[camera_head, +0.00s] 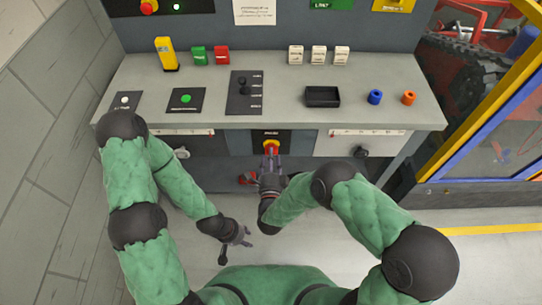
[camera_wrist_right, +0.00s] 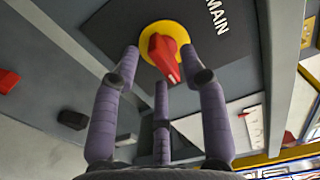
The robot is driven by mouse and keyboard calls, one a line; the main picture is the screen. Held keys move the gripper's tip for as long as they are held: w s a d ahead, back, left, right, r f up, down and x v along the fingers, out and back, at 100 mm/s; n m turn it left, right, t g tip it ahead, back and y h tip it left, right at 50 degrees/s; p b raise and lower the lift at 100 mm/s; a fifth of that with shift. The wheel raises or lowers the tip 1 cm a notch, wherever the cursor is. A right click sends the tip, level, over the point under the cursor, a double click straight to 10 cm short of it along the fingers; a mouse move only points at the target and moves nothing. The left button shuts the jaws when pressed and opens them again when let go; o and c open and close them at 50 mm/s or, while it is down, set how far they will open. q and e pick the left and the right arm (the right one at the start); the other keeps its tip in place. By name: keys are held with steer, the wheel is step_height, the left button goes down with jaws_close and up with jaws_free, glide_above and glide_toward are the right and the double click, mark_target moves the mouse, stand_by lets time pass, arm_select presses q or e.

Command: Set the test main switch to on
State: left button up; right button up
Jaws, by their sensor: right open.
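The main switch (camera_wrist_right: 165,52) is a red rotary handle on a round yellow plate, on a dark panel lettered "MAIN" in the right wrist view. Its handle points down and slightly right there. In the head view the main switch (camera_head: 271,146) sits on the front of the desk, below its edge. My right gripper (camera_head: 270,160) is right in front of it, partly covering it. In the wrist view my right gripper (camera_wrist_right: 162,65) is open, its fingers spread around the handle; contact cannot be told. My left gripper (camera_head: 243,237) hangs open and empty, low and away from the desk.
The desk top (camera_head: 290,85) bears a black lever panel (camera_head: 244,93), a black tray (camera_head: 322,96), buttons and coloured blocks. A dark knob (camera_head: 361,152) is on the front at right. A yellow and blue fence (camera_head: 490,110) stands at right, a wall (camera_head: 50,120) at left.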

steer(key=s, duration=0.6)
steer(key=shift+s, duration=0.2)
steer(key=d+f+n+g+y+p, duration=0.2)
steer(key=d+f+n+g+p, duration=0.25)
steer(key=f+n+g, duration=0.4)
steer(key=s+d+n+g+y+p, duration=0.1)
steer(key=s+d+n+g, duration=0.1)
steer(key=s, duration=0.6)
steer(key=s+d+f+n+g+y+p, duration=0.1)
steer(key=s+d+n+g, duration=0.2)
steer(key=s+n+g, duration=0.2)
steer(key=s+g, duration=0.2)
steer(key=s, duration=0.2)
steer(key=shift+s+d, duration=0.15)
steer(key=shift+d, duration=0.1)
